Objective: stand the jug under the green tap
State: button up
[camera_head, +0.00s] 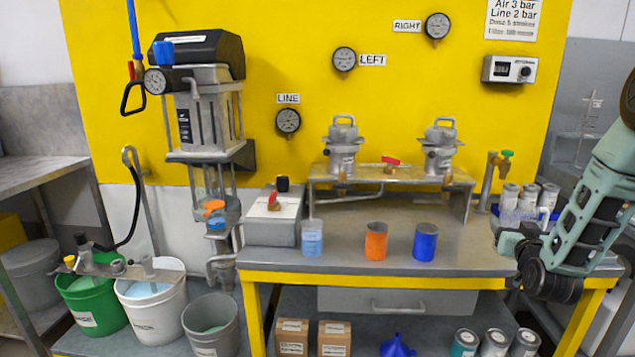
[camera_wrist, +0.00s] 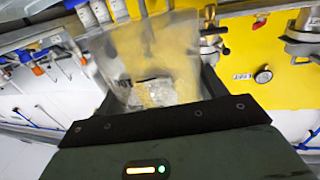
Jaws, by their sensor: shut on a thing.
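The jug (camera_wrist: 160,65) is a clear, see-through vessel that fills the upper middle of the wrist view, blurred. My gripper (camera_wrist: 162,90) is shut on it, with a dark finger on either side. In the head view my arm enters at the right edge, and I cannot make out the fingers or the jug there.
The bench (camera_head: 340,264) holds a clear cup with blue liquid (camera_head: 312,240), an orange cup (camera_head: 376,242) and a blue cup (camera_head: 425,243). Capped bottles (camera_head: 527,205) stand by the green tap, near my arm. The bench's front middle is clear.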

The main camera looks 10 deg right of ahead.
jog(key=w+a+n+t+y+p, duration=0.25)
jog(key=a+n+y+p, duration=0.45)
jog(key=a, duration=1.8)
jog(key=s+d+f+m+y+b, duration=0.1)
jog(key=s+f, duration=0.2)
jog(key=f, duration=0.4)
jog(key=s+d+f+y, duration=0.1)
jog(key=s+f, duration=0.3)
jog(key=f, duration=0.2)
jog(key=s+a+f+m+h, duration=0.1)
jog(key=s+a+f, duration=0.1)
jog(key=s, duration=0.6)
jog(key=shift+s+f+g, duration=0.25)
jog(key=shift+f+g, duration=0.2)
jog(key=shift+f, duration=0.4)
jog(key=shift+a, duration=0.1)
jog(key=shift+d, duration=0.2)
